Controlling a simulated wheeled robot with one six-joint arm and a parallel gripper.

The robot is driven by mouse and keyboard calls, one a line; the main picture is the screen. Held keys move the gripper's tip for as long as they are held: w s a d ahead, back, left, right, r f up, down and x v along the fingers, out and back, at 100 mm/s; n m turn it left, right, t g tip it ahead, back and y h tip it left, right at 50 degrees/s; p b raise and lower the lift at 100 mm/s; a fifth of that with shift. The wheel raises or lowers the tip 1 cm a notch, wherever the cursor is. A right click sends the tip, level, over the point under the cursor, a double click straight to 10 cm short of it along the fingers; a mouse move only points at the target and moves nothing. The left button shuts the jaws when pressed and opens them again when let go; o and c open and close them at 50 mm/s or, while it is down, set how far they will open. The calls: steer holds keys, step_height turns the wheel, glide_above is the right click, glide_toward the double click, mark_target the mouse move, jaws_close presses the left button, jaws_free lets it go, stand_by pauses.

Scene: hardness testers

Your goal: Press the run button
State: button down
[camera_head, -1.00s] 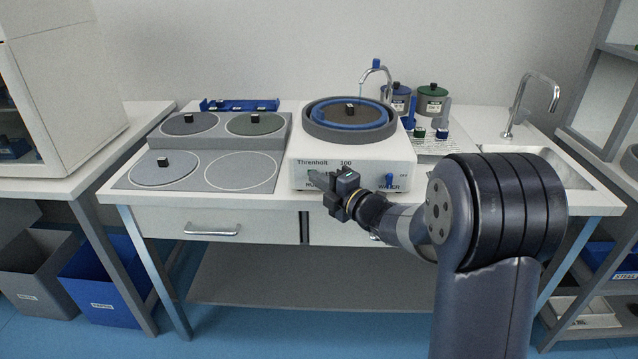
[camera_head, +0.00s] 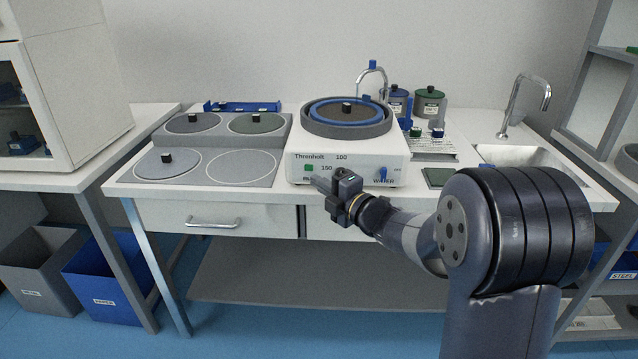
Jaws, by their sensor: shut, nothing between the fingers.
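The white polishing machine (camera_head: 350,160) stands on the bench, with "Threnholt" and "150" on its front panel. A small green button (camera_head: 308,168) is at the panel's left, with a partly hidden label below it that I cannot read fully. A blue knob (camera_head: 383,174) is at the panel's right. My gripper (camera_head: 317,182) is shut and empty. Its fingertips point left toward the panel, just below and right of the green button in the picture. I cannot tell whether they touch the panel.
A grey dark-disc platter (camera_head: 348,117) tops the machine. A grey stand with round discs (camera_head: 190,143) is on its left. Behind it are a tap (camera_head: 371,72) and two canisters (camera_head: 429,102). A sink (camera_head: 520,157) is at the right.

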steer(key=v, duration=0.8)
steer(key=shift+f, duration=0.1)
stand_by(1.9)
